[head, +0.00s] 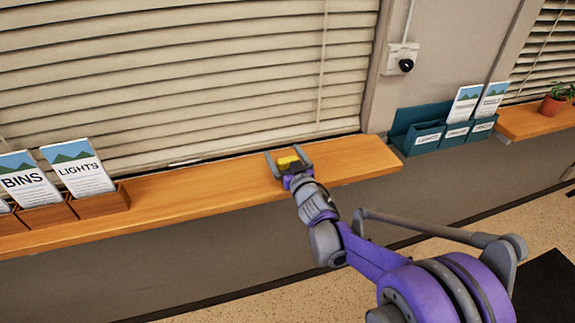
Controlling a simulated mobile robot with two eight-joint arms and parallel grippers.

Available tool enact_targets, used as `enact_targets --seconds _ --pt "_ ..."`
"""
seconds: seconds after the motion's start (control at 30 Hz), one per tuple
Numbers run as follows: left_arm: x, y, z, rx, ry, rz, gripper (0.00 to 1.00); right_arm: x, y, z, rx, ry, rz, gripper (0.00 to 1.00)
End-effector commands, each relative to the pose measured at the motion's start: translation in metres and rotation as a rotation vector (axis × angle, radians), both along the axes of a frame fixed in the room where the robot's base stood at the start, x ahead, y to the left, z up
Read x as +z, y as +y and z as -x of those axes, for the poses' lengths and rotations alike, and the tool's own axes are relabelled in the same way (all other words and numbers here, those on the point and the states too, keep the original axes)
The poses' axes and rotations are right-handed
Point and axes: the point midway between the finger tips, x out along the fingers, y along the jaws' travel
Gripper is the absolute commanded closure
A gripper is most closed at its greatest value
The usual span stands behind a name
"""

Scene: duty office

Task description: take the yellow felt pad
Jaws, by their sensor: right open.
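The yellow felt pad (287,161) is a small yellow block on the wooden window sill (220,190). My right gripper (288,155) is over the sill with its two fingers spread, one to each side of the pad. The gripper is open, and I cannot tell whether a finger touches the pad. The near part of the pad is partly hidden by the gripper's body. My left gripper is not in view.
Wooden leaflet holders (99,201) with cards stand at the sill's left. Teal leaflet holders (427,137) are on the wall to the right. A potted plant (553,105) stands on another sill at far right. Closed blinds (180,70) rise behind the sill.

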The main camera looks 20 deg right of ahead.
Motion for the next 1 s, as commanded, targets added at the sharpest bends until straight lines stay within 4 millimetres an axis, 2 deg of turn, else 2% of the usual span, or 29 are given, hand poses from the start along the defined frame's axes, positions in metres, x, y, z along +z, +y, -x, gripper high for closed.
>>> enact_targets --seconds 0.23,0.27,0.7,1.0 --pt "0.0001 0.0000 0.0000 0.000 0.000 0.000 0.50 -0.0007 0.0005 -0.0022 0.000 0.000 0.000 0.00" --pt "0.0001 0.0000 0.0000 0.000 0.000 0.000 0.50 -0.0007 0.0005 -0.0022 0.000 0.000 0.000 0.04" --pt "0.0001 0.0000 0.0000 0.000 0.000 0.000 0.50 -0.0005 0.0005 -0.0019 0.000 0.000 0.001 0.81" --pt "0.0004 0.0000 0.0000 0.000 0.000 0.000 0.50 0.0031 0.0005 -0.0020 0.000 0.000 0.000 0.81"
